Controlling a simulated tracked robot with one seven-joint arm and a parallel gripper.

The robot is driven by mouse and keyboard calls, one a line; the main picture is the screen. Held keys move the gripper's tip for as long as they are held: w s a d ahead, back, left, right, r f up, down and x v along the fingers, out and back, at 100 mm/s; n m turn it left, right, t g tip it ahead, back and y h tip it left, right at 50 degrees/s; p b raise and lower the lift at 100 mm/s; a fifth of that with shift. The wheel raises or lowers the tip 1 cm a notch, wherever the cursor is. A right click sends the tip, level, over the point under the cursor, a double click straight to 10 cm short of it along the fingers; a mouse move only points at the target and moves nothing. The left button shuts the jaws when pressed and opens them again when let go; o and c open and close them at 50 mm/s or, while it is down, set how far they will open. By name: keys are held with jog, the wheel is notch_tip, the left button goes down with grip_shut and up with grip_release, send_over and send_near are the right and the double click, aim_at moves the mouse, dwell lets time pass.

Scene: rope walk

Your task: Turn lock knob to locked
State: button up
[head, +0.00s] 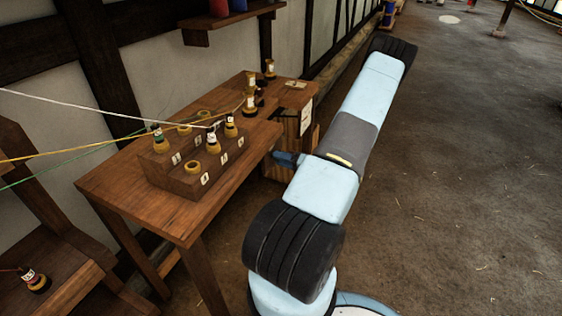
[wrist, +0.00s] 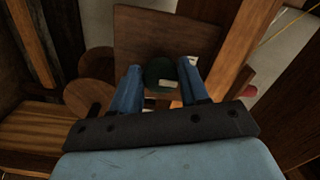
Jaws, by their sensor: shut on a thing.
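The lock knob (wrist: 160,72) is a dark green round knob with a pale mark at its lower edge, in front of a brown wooden panel (wrist: 135,30) in the wrist view. My gripper (wrist: 161,76) has its two blue fingers on either side of the knob and is shut on it. In the head view my gripper (head: 287,159) is beside the right edge of the wooden table, and the knob is hidden there. Which setting the knob points to cannot be told.
The table (head: 115,190) carries a stepped wooden block (head: 185,183) with several bobbins and numbered tags. Strings (head: 70,103) run left from it. A lower bench with a bobbin (head: 36,282) stands at left. The floor (head: 450,200) at right is clear.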

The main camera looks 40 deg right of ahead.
jog(key=shift+s+f, duration=0.1)
jog(key=shift+f, duration=0.1)
jog(key=o, duration=1)
jog(key=shift+r, duration=0.1)
jog(key=v, duration=1.3)
jog(key=shift+s+d, duration=0.2)
jog(key=shift+s, duration=0.1)
jog(key=shift+w, duration=0.1)
